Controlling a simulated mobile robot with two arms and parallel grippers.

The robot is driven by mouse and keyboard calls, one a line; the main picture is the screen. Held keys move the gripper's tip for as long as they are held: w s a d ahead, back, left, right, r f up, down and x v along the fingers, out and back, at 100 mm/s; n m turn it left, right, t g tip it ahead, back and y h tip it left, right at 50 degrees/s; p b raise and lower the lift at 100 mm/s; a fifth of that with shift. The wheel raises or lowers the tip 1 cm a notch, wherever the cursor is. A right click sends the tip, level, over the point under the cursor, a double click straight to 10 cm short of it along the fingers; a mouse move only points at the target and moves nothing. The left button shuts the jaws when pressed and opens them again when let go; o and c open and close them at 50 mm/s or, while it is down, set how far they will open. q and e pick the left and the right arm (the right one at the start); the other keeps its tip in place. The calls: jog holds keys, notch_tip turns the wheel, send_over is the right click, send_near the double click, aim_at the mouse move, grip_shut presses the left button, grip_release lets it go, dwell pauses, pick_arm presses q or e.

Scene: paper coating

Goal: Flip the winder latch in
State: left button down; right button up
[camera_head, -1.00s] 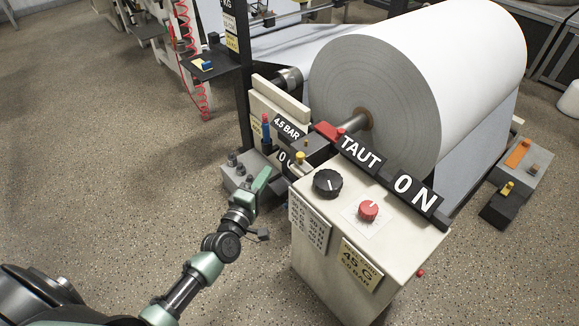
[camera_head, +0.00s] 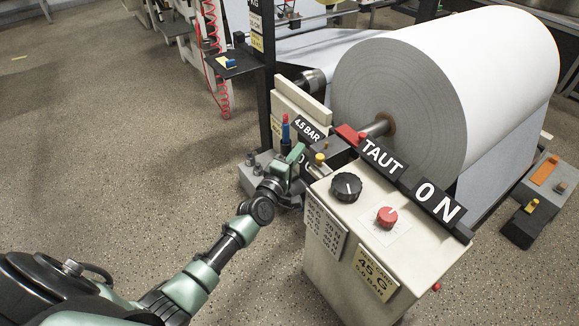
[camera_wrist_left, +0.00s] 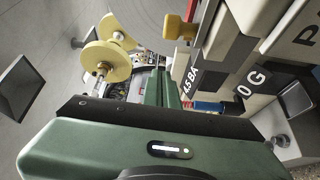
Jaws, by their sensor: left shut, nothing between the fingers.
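The winder holds a large white paper roll (camera_head: 450,95) on a metal shaft (camera_head: 377,127). A red block (camera_head: 348,134) sits at the shaft's near end, beside the black TAUT sign. A dark block with a yellow knob (camera_head: 320,158) sits below it; a yellow knob also shows in the left wrist view (camera_wrist_left: 178,27). I cannot tell for sure which part is the latch. My left gripper (camera_head: 297,155) is shut and empty, just left of the yellow knob and beside the 4.5 BAR sign. Its green fingers (camera_wrist_left: 158,88) point forward in the wrist view. My right gripper is out of view.
A grey box (camera_head: 250,175) is at left. Floor at left is clear.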

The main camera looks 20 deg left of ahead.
aim_at(320, 160)
pick_arm(q)
jog(key=shift+s+d+f+p, duration=0.15)
jog(key=shift+d+p, duration=0.1)
jog(key=shift+d, duration=0.7)
jog(key=shift+s+d+p, duration=0.15)
jog(key=shift+d+p, duration=0.05)
jog(key=shift+d, duration=0.7)
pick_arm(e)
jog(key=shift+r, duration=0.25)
pick_arm(q)
jog(key=d, duration=0.1)
jog(key=s+d+p, duration=0.1)
jog(key=shift+s+d, duration=0.3)
jog(key=shift+d, duration=0.25)
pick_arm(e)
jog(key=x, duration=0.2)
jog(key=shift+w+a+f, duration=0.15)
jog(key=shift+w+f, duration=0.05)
